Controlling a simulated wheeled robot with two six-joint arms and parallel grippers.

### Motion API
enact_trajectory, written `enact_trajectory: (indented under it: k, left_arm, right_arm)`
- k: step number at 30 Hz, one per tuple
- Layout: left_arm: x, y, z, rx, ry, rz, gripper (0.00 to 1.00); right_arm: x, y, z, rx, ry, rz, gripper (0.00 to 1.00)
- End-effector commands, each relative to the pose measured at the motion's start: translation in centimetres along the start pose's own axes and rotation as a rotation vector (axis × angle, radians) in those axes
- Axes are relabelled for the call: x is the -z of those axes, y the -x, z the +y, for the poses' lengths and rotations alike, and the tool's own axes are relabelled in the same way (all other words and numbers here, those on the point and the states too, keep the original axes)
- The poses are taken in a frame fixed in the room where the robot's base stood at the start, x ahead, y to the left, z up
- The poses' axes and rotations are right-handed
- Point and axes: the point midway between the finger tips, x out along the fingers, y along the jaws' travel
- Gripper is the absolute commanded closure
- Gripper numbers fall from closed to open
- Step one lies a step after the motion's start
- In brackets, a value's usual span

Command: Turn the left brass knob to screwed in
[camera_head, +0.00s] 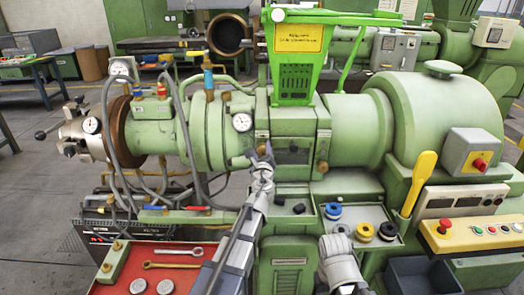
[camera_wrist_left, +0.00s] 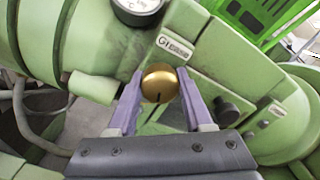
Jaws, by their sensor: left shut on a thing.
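My left gripper (camera_head: 262,157) reaches up to the front of the green extruder (camera_head: 215,135), below the yellow-labelled hopper. In the left wrist view the left gripper (camera_wrist_left: 160,92) has its two purple-grey fingers shut on the round brass knob (camera_wrist_left: 160,82), one finger at each side. The knob's face has a dark notch near its lower edge. A "G1" label plate (camera_wrist_left: 175,47) sits just above it. In the head view the fingers and wrist mostly hide this knob. My right arm's end (camera_head: 338,252) shows at the bottom; its fingers cannot be made out.
A second brass knob (camera_head: 323,167) is at the right of the block. A dark knob (camera_wrist_left: 228,113) is right of the gripper. A pressure gauge (camera_head: 242,122) is above left. A red tool tray (camera_head: 125,278) and a shelf with colored rings (camera_head: 364,231) lie below.

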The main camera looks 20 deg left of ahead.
Motion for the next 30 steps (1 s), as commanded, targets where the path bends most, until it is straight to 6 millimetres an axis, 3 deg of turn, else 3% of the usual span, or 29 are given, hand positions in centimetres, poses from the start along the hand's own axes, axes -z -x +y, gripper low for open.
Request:
enact_trajectory:
  k: [12,30]
  left_arm:
    - [0.07,0.14,0.01,0.000,-0.266,0.001,1.00]
    - [0.08,0.16,0.01,0.001,-0.353,0.001,1.00]
  right_arm:
    - [0.00,-0.05,-0.01,0.000,0.000,0.000,0.50]
    - [0.00,-0.06,-0.01,0.000,0.000,0.000,0.50]
